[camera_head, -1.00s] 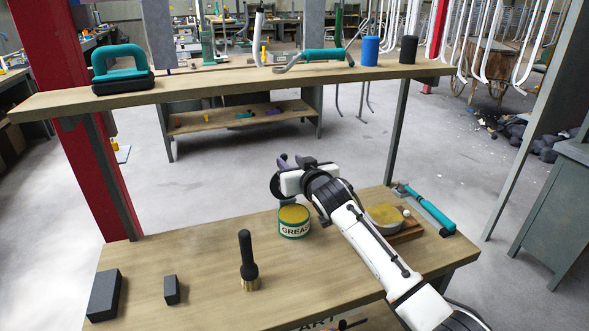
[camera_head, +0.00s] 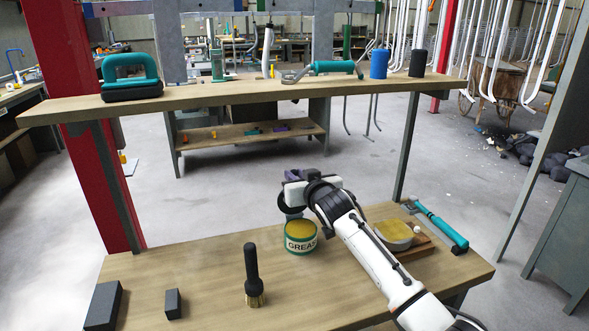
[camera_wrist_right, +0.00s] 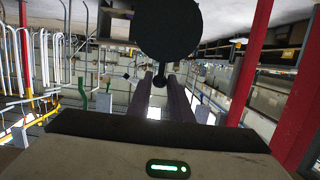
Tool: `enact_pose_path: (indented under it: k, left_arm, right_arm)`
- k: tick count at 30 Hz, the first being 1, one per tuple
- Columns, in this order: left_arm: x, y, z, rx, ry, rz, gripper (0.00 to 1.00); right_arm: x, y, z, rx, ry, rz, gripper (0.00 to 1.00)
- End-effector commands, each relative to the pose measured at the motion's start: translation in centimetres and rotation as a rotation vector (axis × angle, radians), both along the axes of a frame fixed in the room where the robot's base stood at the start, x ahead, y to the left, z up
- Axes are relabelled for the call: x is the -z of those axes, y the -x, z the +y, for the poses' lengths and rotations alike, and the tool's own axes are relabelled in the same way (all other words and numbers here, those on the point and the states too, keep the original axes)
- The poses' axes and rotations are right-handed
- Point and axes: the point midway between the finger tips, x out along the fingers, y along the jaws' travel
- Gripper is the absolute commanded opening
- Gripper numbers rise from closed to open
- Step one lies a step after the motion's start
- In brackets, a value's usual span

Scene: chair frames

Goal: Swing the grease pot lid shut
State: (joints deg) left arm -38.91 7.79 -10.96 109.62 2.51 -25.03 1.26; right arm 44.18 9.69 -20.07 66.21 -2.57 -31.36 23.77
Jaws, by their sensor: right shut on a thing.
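The green and white tin marked GREASE (camera_head: 300,241) stands upright on the bench with yellow grease showing on top. My right gripper (camera_head: 291,176) is just behind and above it, fingers pointing away from the head camera. In the right wrist view, its fingers (camera_wrist_right: 162,84) are closed around a thin stem under a dark round disc (camera_wrist_right: 167,28), which looks like the pot's lid. In the head view my arm mostly hides the disc, so its hinge and exact tilt cannot be told. My left gripper is not in view.
A brush (camera_head: 252,275) stands in front of the tin. Dark blocks (camera_head: 103,305) lie at left. A shallow dish of yellow stuff (camera_head: 393,234) and a teal-handled tool (camera_head: 440,227) are at right. A raised shelf (camera_head: 250,92) crosses behind.

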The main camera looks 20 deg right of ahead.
Motion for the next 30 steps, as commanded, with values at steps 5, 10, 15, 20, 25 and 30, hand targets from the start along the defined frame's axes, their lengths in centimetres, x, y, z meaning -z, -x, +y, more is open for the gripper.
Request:
enact_pose_path:
  k: [5,10,15,20,25,30]
  left_arm:
    - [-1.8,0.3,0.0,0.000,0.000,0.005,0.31]
    - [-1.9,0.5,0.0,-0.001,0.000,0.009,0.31]
    - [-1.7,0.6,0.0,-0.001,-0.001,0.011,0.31]
    - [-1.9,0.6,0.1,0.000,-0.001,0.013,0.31]
    - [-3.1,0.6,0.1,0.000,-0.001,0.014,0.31]
    - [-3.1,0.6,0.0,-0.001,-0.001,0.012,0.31]
  right_arm:
    - [-0.5,1.5,0.0,-0.001,0.001,-0.001,0.04]
    - [-0.3,2.0,0.0,-0.001,0.000,-0.003,0.04]
    - [-0.3,2.0,0.0,-0.001,0.000,-0.003,0.04]
    - [-0.3,2.3,0.0,-0.001,0.000,-0.003,0.04]
    - [0.0,3.7,-0.1,-0.001,0.001,0.001,0.04]
    - [0.7,5.1,-0.1,-0.001,0.000,-0.001,0.04]
